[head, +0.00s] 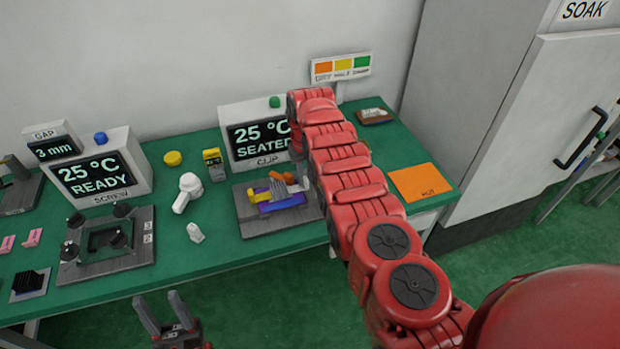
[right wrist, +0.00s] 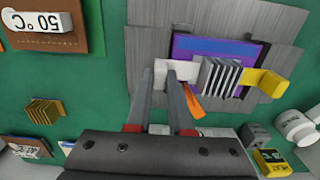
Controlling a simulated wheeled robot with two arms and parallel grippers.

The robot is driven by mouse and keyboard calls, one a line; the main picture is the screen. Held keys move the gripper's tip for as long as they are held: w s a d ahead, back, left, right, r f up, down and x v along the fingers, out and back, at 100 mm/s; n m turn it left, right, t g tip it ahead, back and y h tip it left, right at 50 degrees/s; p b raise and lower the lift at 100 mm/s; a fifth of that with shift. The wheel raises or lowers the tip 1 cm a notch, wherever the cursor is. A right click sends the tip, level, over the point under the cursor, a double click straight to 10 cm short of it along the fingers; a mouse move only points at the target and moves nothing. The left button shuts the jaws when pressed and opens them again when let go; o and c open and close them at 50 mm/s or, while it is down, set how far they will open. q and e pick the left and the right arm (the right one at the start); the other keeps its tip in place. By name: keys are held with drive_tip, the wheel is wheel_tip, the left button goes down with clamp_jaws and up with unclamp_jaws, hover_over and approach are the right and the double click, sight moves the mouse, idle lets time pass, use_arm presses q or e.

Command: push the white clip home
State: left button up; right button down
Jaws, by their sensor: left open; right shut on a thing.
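The white clip (right wrist: 188,72) sits beside the grey finned heat sink (right wrist: 221,77) on the purple board (right wrist: 205,47) in the right wrist view. My right gripper (right wrist: 159,75) is shut on the white clip, its fingers at the clip's outer end. An orange lever (right wrist: 193,102) lies by the right finger and also shows in the head view (head: 283,178). A yellow clip (right wrist: 264,82) is on the heat sink's other side. My left gripper (head: 158,297) is open and empty in front of the table.
The clip display (head: 259,136) reads 25 °C SEATED. The board's grey base (head: 262,223) lies before it. An orange mat (head: 422,182) lies right, beside a tall grey cabinet (head: 480,90).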

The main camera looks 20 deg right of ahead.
drive_tip(key=c, duration=0.8)
unclamp_jaws()
drive_tip(key=shift+a+r, duration=0.1)
drive_tip(key=shift+a, duration=0.25)
drive_tip(key=shift+s, duration=0.1)
drive_tip(key=shift+d, duration=0.15)
drive_tip(key=shift+r, duration=0.4)
wheel_tip(320, 180, up, 2)
drive_tip(key=shift+r+p, duration=0.2)
drive_tip(key=shift+p, duration=0.3)
wheel_tip(320, 180, up, 14)
drive_tip(key=shift+p, duration=0.45)
